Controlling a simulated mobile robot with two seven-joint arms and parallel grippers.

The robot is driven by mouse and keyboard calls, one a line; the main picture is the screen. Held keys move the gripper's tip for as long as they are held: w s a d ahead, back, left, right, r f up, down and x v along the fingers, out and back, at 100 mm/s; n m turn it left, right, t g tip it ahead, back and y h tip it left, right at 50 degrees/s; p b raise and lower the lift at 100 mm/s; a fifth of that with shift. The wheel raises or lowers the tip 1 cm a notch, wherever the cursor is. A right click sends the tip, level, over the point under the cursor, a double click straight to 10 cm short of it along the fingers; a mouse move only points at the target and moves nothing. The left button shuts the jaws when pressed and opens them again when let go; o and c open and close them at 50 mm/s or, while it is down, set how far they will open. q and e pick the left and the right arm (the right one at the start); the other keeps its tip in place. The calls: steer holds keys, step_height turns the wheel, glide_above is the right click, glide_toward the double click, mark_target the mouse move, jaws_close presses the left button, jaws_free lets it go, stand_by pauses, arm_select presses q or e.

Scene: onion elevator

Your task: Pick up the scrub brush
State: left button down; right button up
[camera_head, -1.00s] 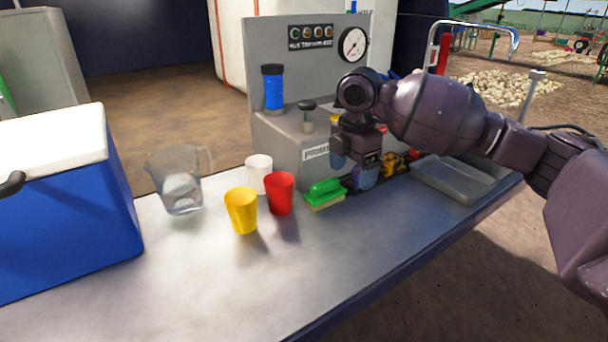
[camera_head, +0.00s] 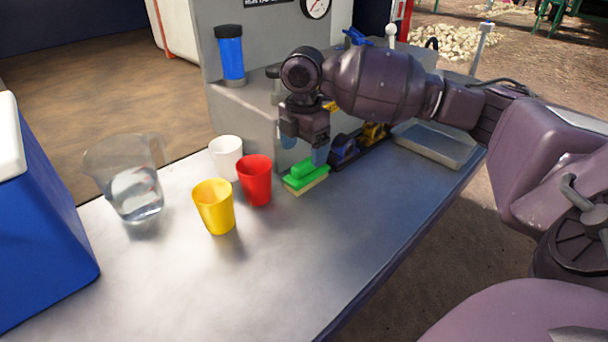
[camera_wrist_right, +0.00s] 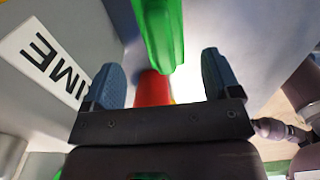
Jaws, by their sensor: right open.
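The scrub brush (camera_head: 306,176) has a green handle and a pale bristle base. It lies on the metal table just right of the red cup. My right gripper (camera_head: 304,154) is open, pointing down just above the brush. In the right wrist view the green brush (camera_wrist_right: 160,30) shows ahead of and between the two blue fingertips of my right gripper (camera_wrist_right: 163,75), with nothing held. My left gripper is not in view.
A red cup (camera_head: 255,180), a yellow cup (camera_head: 214,207) and a white cup (camera_head: 226,157) stand left of the brush. A clear pitcher (camera_head: 133,190) and a blue cooler (camera_head: 45,235) are farther left. A grey machine (camera_head: 235,115) stands behind. The front table is clear.

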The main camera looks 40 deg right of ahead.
mark_target(307, 160)
steer(key=f, duration=0.1)
steer(key=f+b, duration=0.1)
steer(key=f, duration=0.2)
steer(key=shift+s+d+f+b, duration=0.2)
steer(key=shift+d+f+b, duration=0.1)
steer(key=shift+d+f, duration=0.05)
steer(key=shift+f, duration=0.25)
steer(key=shift+r, duration=0.15)
steer(key=shift+c, duration=0.3)
steer(key=c, duration=1)
step_height(307, 160, up, 9)
steer(key=shift+f+p, duration=0.1)
steer(key=shift+p, duration=1.1)
steer(key=shift+r, duration=0.65)
